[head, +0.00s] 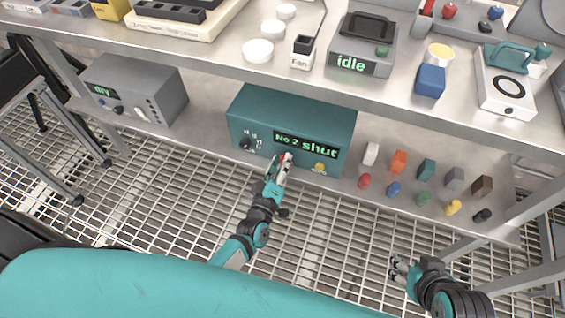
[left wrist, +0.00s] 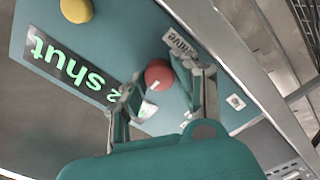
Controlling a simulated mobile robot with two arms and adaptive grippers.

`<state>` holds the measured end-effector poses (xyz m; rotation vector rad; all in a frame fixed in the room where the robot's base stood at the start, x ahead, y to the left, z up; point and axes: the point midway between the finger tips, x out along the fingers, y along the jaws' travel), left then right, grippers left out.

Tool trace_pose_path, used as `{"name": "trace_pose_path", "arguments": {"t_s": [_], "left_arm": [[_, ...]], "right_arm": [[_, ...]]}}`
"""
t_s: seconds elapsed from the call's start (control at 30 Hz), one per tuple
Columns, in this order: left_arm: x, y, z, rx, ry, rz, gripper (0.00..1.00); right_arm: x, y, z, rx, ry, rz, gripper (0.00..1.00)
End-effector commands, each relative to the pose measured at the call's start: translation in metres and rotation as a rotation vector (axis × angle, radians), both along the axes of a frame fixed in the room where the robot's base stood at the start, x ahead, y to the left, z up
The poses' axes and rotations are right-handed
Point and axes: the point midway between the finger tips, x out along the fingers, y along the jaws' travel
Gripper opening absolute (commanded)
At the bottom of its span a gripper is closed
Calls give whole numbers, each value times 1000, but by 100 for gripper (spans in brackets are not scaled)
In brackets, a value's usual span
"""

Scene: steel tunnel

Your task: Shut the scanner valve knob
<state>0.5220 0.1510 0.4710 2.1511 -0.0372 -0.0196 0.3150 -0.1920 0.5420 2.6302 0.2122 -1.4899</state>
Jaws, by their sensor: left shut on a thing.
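A teal box (head: 290,107) stands on the lower shelf, and its dark display (head: 305,145) reads "No 2 shut" in green. My left gripper (head: 283,162) is at the box's front face. In the left wrist view, my left gripper (left wrist: 165,88) is shut on a round red knob (left wrist: 158,73), with one finger on each side of it. A small label (left wrist: 181,43) lies beside the knob, its text upside down and hard to read. My right gripper (head: 398,267) is low at the right over the grating, apart from everything; its jaw opening is unclear.
A yellow knob (head: 320,167) and a black dial (head: 247,144) are on the same teal face. A grey box (head: 135,90) reading "dry" stands left. Several small coloured blocks and knobs stand right of the teal box. The upper shelf (head: 215,50) overhangs above.

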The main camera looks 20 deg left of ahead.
Motion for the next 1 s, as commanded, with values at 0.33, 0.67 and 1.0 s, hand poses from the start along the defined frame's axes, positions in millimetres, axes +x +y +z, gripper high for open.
{"name": "trace_pose_path", "arguments": {"t_s": [0.33,0.67,1.0], "left_arm": [[0,0,0,-8,1,1,0],[0,0,0,-7,1,1,53],[-16,1,-2,-6,4,0,53]], "right_arm": [[0,0,0,0,0,0,40],[0,0,0,0,0,0,40],[-1,1,-1,1,4,2,40]]}}
